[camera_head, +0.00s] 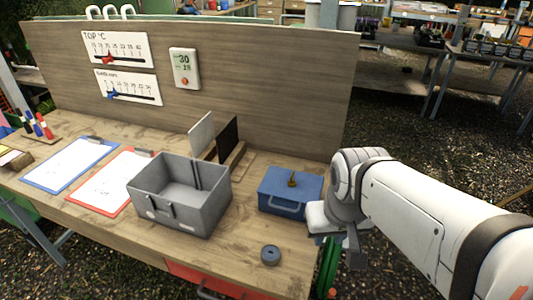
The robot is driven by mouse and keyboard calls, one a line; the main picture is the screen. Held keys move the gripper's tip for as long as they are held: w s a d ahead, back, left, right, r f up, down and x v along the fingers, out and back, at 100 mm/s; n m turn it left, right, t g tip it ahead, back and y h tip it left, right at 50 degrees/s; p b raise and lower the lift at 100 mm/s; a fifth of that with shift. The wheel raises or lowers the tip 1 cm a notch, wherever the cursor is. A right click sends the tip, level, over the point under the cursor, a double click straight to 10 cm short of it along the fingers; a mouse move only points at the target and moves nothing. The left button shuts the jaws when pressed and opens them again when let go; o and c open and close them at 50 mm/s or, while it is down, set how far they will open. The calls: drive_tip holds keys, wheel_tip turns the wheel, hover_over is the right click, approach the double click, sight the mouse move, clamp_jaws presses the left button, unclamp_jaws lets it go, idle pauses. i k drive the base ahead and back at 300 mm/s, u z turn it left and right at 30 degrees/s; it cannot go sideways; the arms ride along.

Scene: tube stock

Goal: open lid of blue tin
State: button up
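The blue tin (277,187) stands on the right part of the wooden bench, with its lid down. A small brass-coloured knob or catch sits on the lid, and a handle shows on the front side. My gripper (350,250) hangs to the right of the tin and nearer the camera, by the bench's right edge. It is apart from the tin. A dark finger points down. The wrist hides part of the gripper, so I cannot tell if it is open or shut. Nothing visible is held.
An open grey bin (185,222) stands left of the tin. Upright black and white plates (228,138) stand behind, near the back panel (270,90). Clipboards (66,166) lie at left. Bare bench lies around the ring.

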sight(308, 188)
drive_tip(key=u, duration=0.25)
drive_tip(key=k, duration=1.1)
drive_tip(key=z, duration=0.45)
drive_tip(key=i, duration=0.75)
drive_tip(key=u, duration=0.1)
